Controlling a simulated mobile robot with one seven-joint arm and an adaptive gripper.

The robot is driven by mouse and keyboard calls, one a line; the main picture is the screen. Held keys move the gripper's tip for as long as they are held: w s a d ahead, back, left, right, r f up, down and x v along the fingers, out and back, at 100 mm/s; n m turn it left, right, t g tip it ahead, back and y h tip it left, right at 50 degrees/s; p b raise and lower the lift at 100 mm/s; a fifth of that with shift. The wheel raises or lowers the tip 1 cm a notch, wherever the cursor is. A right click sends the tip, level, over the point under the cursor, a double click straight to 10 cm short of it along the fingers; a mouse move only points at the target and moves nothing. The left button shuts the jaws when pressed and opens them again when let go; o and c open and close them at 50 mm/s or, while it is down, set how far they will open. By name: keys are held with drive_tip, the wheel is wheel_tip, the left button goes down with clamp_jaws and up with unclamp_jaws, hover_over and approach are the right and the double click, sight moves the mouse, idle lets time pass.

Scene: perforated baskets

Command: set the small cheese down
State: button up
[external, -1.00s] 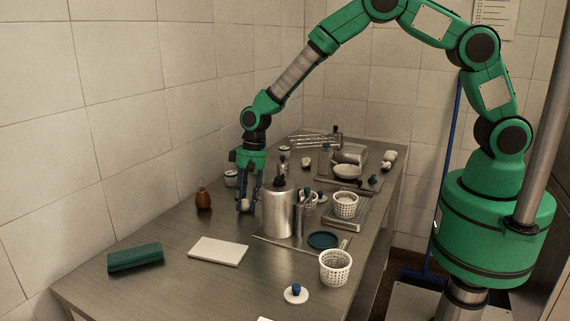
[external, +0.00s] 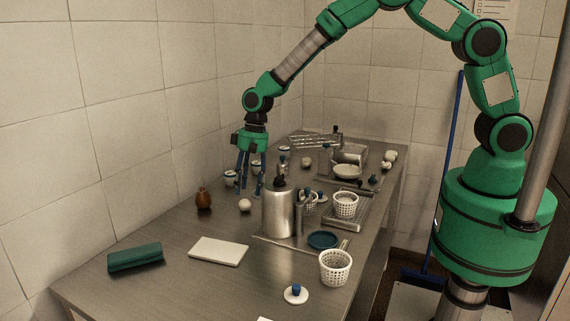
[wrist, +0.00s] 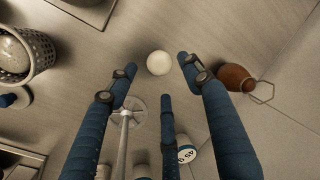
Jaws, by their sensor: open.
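My gripper (external: 249,192) has blue fingers and is open and empty. It hangs above the table, a little above and behind the cheese in the external view. In the wrist view the fingers (wrist: 158,78) are spread wide, with nothing between them touching the cheese.
A metal canister (external: 279,213) stands close on the right. White perforated baskets (external: 335,268) stand farther right. A white board (external: 218,251) and a green case (external: 135,257) lie at the front left, with bare steel around them.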

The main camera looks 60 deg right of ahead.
drive_tip(key=v, duration=0.6)
drive_tip(key=shift+r, duration=0.25)
drive_tip(key=shift+s+r+p, duration=0.1)
drive_tip(key=shift+r+p, duration=0.05)
drive_tip(key=shift+p, duration=0.15)
drive_tip(key=s+d+r+t+p, duration=0.1)
drive_tip(key=d+r, duration=0.2)
drive_tip(key=r, duration=0.6)
drive_tip(key=s+d+r+t+p, duration=0.1)
drive_tip(key=d+r, duration=0.2)
drive_tip(key=r, duration=0.5)
drive_tip(key=s+d+r+n+b, duration=0.1)
drive_tip(key=s+d+r, duration=0.5)
drive_tip(key=s+r, duration=0.3)
drive_tip(key=s+d+r+n+t+h+b, duration=0.1)
drive_tip(key=s+d+r, duration=0.2)
drive_tip(key=s, duration=0.6)
drive_tip(key=s+d+r+t+h+b, duration=0.1)
drive_tip(key=s+d+r, duration=0.25)
drive_tip(key=s, duration=0.55)
drive_tip(key=s+d+f, duration=0.1)
drive_tip(key=s+d, duration=0.1)
drive_tip(key=s, duration=0.5)
drive_tip(key=s+d+f+n+t, duration=0.1)
drive_tip(key=s+d+f, duration=0.1)
drive_tip(key=s, duration=0.6)
drive_tip(key=shift+s+d+f+h+b, duration=0.2)
drive_tip(key=shift+d+f+h+b, duration=0.1)
drive_tip(key=shift+b, duration=0.1)
